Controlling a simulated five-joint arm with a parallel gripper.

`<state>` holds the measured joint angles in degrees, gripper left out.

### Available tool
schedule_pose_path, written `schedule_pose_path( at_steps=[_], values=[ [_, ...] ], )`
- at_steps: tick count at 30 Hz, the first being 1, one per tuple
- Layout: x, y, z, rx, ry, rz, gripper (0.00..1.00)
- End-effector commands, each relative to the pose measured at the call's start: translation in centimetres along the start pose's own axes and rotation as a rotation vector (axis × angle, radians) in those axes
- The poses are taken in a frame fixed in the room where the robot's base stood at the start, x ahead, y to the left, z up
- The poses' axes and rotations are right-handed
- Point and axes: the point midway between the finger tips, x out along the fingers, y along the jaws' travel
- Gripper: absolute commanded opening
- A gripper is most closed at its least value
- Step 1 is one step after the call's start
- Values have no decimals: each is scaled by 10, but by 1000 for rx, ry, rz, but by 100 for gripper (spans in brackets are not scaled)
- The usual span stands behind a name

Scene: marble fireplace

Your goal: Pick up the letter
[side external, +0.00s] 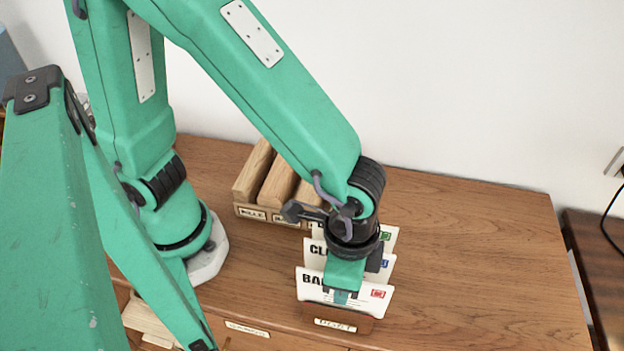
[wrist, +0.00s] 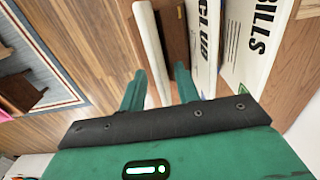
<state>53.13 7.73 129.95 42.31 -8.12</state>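Three white letters stand upright, one behind another, in a small wooden letter holder (side external: 322,311). The front letter (side external: 315,288) reads "BA…", with a red stamp; its other printing is covered by my gripper. Behind it stand the "CLUB" letter (side external: 314,256) and a rear letter with a green stamp (side external: 386,236). My gripper (side external: 342,297) points down at the front letter. In the wrist view, the front letter's white edge (wrist: 149,42) lies between the two fingers of my open gripper (wrist: 160,75). The "CLUB" letter (wrist: 203,45) and the "BILLS" letter (wrist: 258,40) are to the right.
A wooden rack with labelled slots and wooden blocks (side external: 276,182) stands behind the letters. The wooden desk top (side external: 480,250) is clear to the right. A white wall is at the back. Papers lie in an opening at the desk's front left.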

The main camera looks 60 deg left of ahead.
Motion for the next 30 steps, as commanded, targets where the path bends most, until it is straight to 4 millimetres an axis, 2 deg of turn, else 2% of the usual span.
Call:
schedule_pose_path(
  at_steps=[5, 19, 20, 24, 30],
  values=[
    [9, 0, 0, 0, -1, 0, 32],
    [9, 0, 0, 0, 0, 0, 32],
    [9, 0, 0, 0, 0, 0, 28],
    [8, 0, 0, 0, 0, 0, 0],
    [8, 0, 0, 0, 0, 0, 0]
  ],
)
